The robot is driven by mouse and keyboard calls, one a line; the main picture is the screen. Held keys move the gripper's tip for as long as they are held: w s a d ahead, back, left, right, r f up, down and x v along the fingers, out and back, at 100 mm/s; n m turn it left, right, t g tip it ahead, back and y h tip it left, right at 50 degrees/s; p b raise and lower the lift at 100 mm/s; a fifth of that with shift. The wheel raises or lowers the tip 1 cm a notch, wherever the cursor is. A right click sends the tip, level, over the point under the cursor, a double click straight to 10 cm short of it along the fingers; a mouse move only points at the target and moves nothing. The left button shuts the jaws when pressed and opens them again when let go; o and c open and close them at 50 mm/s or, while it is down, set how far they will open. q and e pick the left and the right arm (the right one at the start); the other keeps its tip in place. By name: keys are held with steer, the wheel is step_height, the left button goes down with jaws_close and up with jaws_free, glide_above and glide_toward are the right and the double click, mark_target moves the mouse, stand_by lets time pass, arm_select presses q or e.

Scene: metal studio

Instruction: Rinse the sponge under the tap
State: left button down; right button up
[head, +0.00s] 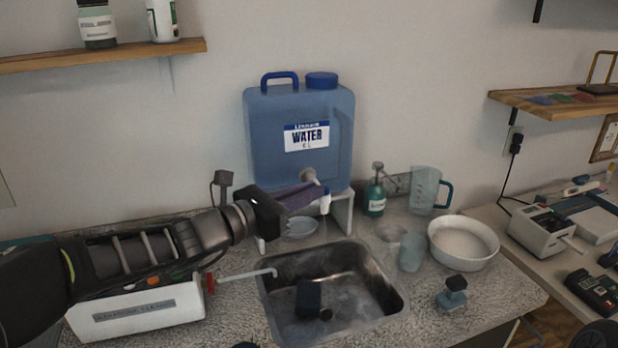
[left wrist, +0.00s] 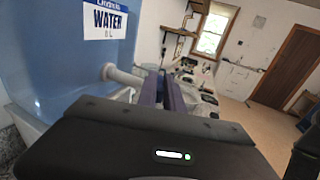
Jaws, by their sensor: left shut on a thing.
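A dark blue block that looks like the sponge (head: 308,297) lies in the metal sink (head: 392,302), beside the dark round drain. The blue water container (head: 262,130) stands on a white stand behind the sink. Its pale tap (head: 325,202) points down over the sink's back edge; I see no clear stream of water. My left gripper (head: 310,193) reaches in from the left, its purple fingers shut at the tap. The left wrist view shows these fingers (left wrist: 162,88) beside the tap's pale pipe (left wrist: 122,76); the exact grip is hidden. My right gripper is not in view.
A white box (head: 135,316) with a red-handled spout stands left of the sink. Right of it are a glass (head: 411,252), a white bowl (head: 464,243), a green pump bottle (head: 375,192), a measuring jug (head: 424,190) and a small blue brush-like item (head: 452,295).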

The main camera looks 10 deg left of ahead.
arm_select(q)
steer(key=shift+w+a+m+g+h+p, duration=0.2)
steer(key=shift+m+g+h+p, duration=0.5)
steer(key=shift+p, duration=0.2)
steer(key=shift+w+a+m+g+h+p, duration=0.15)
steer(key=shift+w+m+g+h+p, duration=0.1)
steer(key=shift+m+g+h+p, duration=0.55)
steer(key=shift+w+a+m+g+h+p, duration=0.2)
steer(key=shift+m+g+h+p, duration=0.35)
steer(key=shift+g+p, duration=0.35)
steer(key=c, duration=1.5)
jaws_free()
steer(key=shift+b+v, duration=0.8)
steer(key=shift+v, duration=3.15)
steer(key=shift+f, duration=0.1)
